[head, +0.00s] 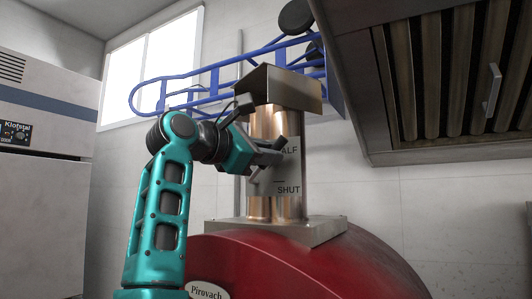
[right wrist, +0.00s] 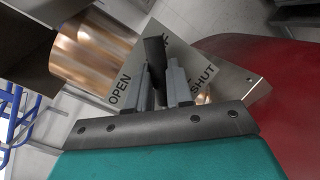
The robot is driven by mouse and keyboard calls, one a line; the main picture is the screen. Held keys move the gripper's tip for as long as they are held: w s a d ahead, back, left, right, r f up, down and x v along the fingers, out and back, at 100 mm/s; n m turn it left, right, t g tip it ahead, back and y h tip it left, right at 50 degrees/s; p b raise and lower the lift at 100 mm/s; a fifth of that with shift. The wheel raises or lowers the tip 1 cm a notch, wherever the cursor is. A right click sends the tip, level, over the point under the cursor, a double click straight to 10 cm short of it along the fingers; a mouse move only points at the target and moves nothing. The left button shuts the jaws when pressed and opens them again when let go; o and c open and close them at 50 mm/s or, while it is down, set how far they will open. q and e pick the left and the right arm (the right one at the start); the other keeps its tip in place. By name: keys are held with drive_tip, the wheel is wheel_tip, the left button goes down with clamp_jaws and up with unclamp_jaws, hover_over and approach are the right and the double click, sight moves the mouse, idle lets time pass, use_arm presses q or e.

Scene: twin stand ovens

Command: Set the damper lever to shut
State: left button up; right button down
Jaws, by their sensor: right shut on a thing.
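The right wrist view shows the plate (right wrist: 232,80) with "OPEN" on the left and "SHUT" on the right; the middle mark is mostly hidden. The dark damper lever (right wrist: 154,52) stands between the fingers of my right gripper (right wrist: 162,86), which is shut on it. My left gripper is out of view.
The red oven dome (head: 300,265) lies below the flue. A metal cowl (head: 280,88) caps the flue. A blue rail (head: 190,85) runs behind it.

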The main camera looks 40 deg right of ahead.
drive_tip(key=shift+f, duration=0.1)
idle(0.3)
drive_tip(key=f+m, duration=0.1)
drive_tip(key=s+m+y, duration=0.1)
drive_tip(key=m, duration=0.1)
drive_tip(key=shift+s+d+f, duration=0.1)
drive_tip(key=shift+d+f, duration=0.05)
drive_tip(key=shift+f, duration=0.2)
drive_tip(key=shift+s+d+f+m+t+y, duration=0.1)
drive_tip(key=shift+s+f+m+t+y, duration=0.1)
drive_tip(key=shift+f+m, duration=0.45)
drive_tip(key=shift+s+d+f+m+t+y, duration=0.1)
drive_tip(key=shift+s+f+m+t+y, duration=0.2)
drive_tip(key=shift+m, duration=0.65)
drive_tip(key=shift+w+f, duration=0.1)
drive_tip(key=c, duration=1)
unclamp_jaws()
drive_tip(key=shift+a, duration=0.1)
drive_tip(key=a, duration=0.4)
drive_tip(key=a+r, duration=0.1)
drive_tip(key=a, duration=0.3)
drive_tip(key=a+r, duration=0.1)
drive_tip(key=a, duration=0.3)
drive_tip(key=shift+s+a, duration=0.35)
drive_tip(key=shift+s, duration=0.05)
drive_tip(key=shift+c, duration=0.2)
